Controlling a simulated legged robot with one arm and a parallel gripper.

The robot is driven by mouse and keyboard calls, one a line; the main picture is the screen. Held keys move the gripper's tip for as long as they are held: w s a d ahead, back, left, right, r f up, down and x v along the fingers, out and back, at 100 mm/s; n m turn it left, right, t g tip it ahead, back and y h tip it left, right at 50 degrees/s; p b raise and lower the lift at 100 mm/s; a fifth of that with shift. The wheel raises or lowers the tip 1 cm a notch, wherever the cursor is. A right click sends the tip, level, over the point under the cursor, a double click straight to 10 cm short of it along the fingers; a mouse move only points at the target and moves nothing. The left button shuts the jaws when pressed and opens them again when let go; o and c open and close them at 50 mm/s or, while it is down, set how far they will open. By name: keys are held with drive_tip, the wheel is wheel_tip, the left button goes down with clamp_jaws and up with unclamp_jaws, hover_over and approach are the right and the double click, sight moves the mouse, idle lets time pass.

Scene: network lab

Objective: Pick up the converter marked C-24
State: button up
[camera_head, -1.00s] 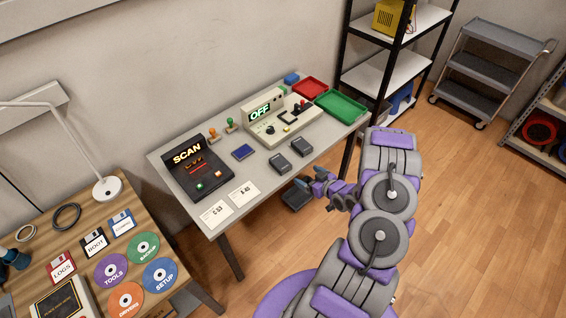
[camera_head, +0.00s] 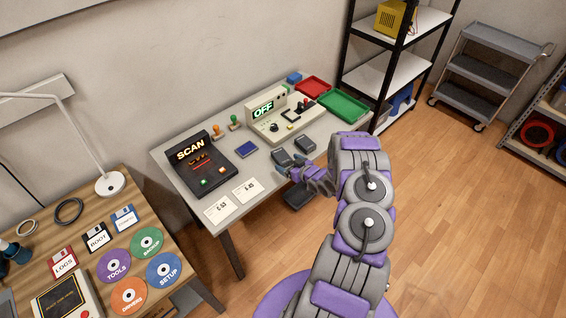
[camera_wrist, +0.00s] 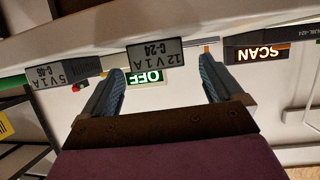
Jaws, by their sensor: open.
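The converter marked C-24 (camera_wrist: 155,54) is a dark grey box labelled "12V 1A" in the wrist view, which shows the scene upside down. In the head view it is the left (camera_head: 282,157) of two dark converters near the table's front edge. The other converter (camera_head: 305,145) stands to its right; in the wrist view (camera_wrist: 60,72) its label reads 5V 1A, with the code hard to read. My gripper (camera_wrist: 162,68) is open and empty, with C-24 ahead between its spread fingers. In the head view my gripper (camera_head: 291,172) is at the table's front edge, close to C-24.
The grey table (camera_head: 222,183) holds a SCAN device (camera_head: 203,165), a blue pad (camera_head: 246,149), a machine showing OFF (camera_head: 270,115), red (camera_head: 314,88) and green (camera_head: 343,105) trays and two label cards.

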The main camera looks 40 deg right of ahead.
sight(286, 161)
drive_tip(key=x, duration=0.4)
drive_tip(key=shift+w+d+f, duration=0.1)
drive_tip(key=shift+w+d, duration=0.05)
drive_tip(key=shift+d, duration=0.45)
drive_tip(key=shift+w+a, duration=0.1)
drive_tip(key=shift+a, duration=0.3)
drive_tip(key=shift+c, duration=0.6)
drive_tip(key=shift+a, duration=0.2)
drive_tip(key=c, duration=0.3)
drive_tip(key=shift+d, duration=0.35)
drive_tip(key=c, duration=0.6)
drive_tip(key=shift+a, duration=0.1)
drive_tip(key=shift+c, duration=1.1)
